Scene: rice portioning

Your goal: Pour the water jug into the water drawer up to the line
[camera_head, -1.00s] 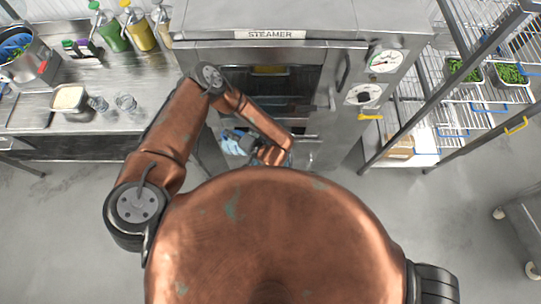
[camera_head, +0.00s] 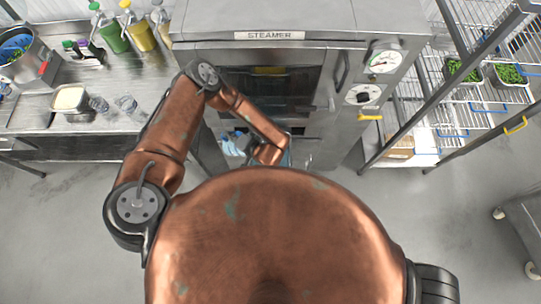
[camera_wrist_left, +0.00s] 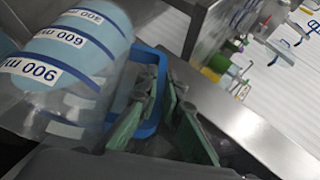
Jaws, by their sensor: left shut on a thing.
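The water jug (camera_wrist_left: 66,62) is clear, with blue bands and white labels reading in ml. It fills the upper left of the left wrist view and looks strongly tilted. My left gripper (camera_wrist_left: 160,98) has its green-padded fingers shut on the jug's blue handle (camera_wrist_left: 150,58). In the head view the jug (camera_head: 231,146) is a small pale blue shape in front of the steamer (camera_head: 205,45), beside my left wrist, and my arm partly hides it. The water drawer and its line cannot be made out. My right gripper is out of view.
A steel counter (camera_head: 75,88) at left holds a white rice tub (camera_head: 69,99), clear cups (camera_head: 99,104), pump bottles (camera_head: 108,30) and a large pot (camera_head: 24,55). A wire rack (camera_head: 455,100) stands at right. The floor between is clear.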

